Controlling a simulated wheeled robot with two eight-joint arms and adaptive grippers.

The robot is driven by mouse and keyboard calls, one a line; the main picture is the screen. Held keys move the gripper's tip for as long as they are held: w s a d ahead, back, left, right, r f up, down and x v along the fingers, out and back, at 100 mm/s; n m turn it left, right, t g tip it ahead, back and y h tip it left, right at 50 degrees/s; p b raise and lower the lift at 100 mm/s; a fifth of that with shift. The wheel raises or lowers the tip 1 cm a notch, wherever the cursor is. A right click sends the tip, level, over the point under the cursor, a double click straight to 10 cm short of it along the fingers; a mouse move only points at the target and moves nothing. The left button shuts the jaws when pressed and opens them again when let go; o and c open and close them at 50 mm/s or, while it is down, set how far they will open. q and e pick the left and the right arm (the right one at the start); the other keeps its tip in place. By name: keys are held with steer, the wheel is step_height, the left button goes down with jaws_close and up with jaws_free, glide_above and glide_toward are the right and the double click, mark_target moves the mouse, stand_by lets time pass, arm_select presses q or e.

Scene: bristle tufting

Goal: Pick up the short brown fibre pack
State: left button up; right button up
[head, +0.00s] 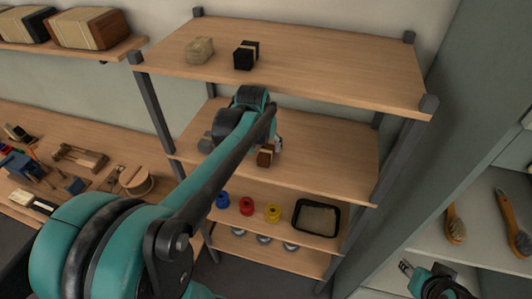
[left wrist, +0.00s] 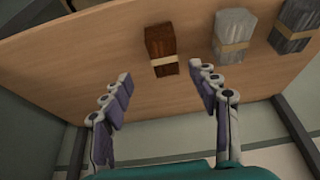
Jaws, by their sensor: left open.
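The short brown fibre pack (left wrist: 160,42), dark reddish brown with a tan band, sits on the middle shelf (head: 330,161). In the head view the brown pack (head: 265,156) shows just beside my left gripper (head: 277,145), partly close against it. In the left wrist view my left gripper (left wrist: 160,76) is open, with one finger to each side of the pack's near end. The fingers look apart from the pack, and nothing is held. My right gripper (head: 405,267) is at the lower right of the head view, away from the shelf; its jaw state is unclear.
The top shelf holds a beige pack (head: 200,50) and a black pack (head: 246,56). Coloured spools and a black tray (head: 297,221) are below. Brushes (head: 455,226) lie at right.

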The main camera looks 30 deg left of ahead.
mark_target(266, 152)
arm_select(q)
steer(key=x, duration=0.2)
steer(key=shift+w+a+f, duration=0.15)
steer(key=shift+w+f, duration=0.05)
steer(key=shift+f, duration=0.1)
steer(key=shift+w+f, duration=0.3)
steer(key=shift+f, duration=0.25)
steer(key=x, duration=0.3)
steer(key=shift+a+f, duration=0.35)
steer(key=shift+a, duration=0.05)
steer(key=shift+w+f, duration=0.25)
steer(key=shift+f, duration=0.15)
steer(key=shift+s+r, duration=0.1)
steer(key=c, duration=1.2)
